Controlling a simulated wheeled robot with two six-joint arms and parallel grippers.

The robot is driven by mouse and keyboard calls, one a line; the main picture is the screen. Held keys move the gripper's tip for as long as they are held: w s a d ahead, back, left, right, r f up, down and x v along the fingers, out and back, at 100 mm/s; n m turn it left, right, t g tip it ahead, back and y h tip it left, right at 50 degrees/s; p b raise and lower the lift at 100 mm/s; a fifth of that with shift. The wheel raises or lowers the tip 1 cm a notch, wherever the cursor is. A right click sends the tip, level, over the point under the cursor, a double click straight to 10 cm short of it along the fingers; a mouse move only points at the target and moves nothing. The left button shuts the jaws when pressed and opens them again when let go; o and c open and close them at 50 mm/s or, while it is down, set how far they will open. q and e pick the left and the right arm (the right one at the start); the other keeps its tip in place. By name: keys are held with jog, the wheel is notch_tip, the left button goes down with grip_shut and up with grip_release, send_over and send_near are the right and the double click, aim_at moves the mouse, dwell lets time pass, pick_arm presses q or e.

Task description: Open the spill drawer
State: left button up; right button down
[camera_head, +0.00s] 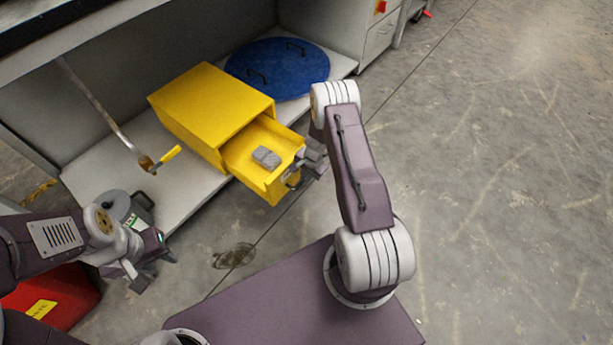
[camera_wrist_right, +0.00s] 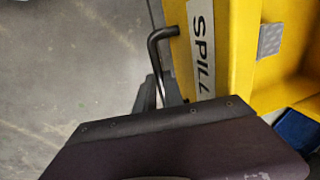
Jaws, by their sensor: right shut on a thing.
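The yellow spill drawer (camera_head: 260,177) stands partly pulled out of its yellow cabinet (camera_head: 210,100) on the low shelf. A grey block-like item (camera_head: 266,157) lies inside it. In the right wrist view the drawer front carries a "SPILL" label (camera_wrist_right: 202,50) and a dark bar handle (camera_wrist_right: 162,36). My right gripper (camera_head: 296,178) is at the drawer front, shut on the handle; my own wrist housing hides part of the grip in the wrist view. My left gripper (camera_head: 150,272) hangs at the lower left, away from the drawer, with its fingers apart and nothing between them.
A blue round lid (camera_head: 278,68) with dark handles lies behind the cabinet on the grey shelf (camera_head: 185,195). A red container (camera_head: 55,296) stands lower left. The floor at right is clear.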

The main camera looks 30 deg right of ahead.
jog(key=c, duration=1.5)
grip_release()
jog(key=shift+o, duration=0.2)
notch_tip(320, 180, up, 9)
jog(key=s+p, duration=0.1)
jog(key=p, duration=0.4)
jog(key=shift+s+d, duration=0.3)
jog(key=shift+d, duration=0.05)
